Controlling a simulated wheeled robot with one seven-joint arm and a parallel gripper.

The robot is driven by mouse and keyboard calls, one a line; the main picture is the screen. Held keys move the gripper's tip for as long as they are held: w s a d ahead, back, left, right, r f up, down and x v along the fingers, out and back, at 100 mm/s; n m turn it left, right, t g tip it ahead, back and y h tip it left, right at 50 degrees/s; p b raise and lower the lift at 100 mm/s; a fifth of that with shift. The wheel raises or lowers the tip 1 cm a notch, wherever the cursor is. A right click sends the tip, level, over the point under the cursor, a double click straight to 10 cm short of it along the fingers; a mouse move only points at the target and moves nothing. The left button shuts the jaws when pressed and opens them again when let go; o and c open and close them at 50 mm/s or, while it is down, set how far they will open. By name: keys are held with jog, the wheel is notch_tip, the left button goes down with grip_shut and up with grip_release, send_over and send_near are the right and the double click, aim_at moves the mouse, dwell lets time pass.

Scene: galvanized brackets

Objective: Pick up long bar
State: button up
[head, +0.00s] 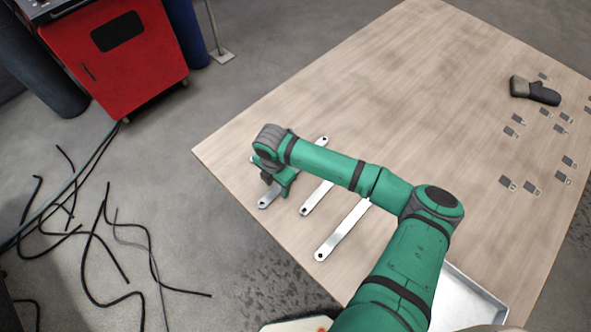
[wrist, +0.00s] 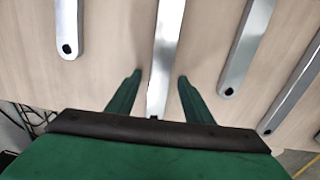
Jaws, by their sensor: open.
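Several flat, silvery bars with dark end holes lie side by side on the wooden table. In the wrist view, one bar (wrist: 168,35) runs between the fingers of my gripper (wrist: 159,76) and out of the top edge; its near end is hidden by the gripper body. The fingers are open, one on each side of it, with gaps to both. In the head view, my gripper (head: 279,186) is over the leftmost clearly visible bar (head: 268,200), partly hiding it. Two more bars (head: 315,199) (head: 338,234) lie to its right. I cannot tell which bar is longest.
In the wrist view, a bar (wrist: 67,25) lies left of the fingers and others (wrist: 246,48) (wrist: 291,88) lie right. A metal tray (head: 478,292) is near my arm. The upper table is clear.

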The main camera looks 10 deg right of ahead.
jog(key=shift+c, duration=0.4)
grip_shut()
jog(key=shift+r, duration=0.15)
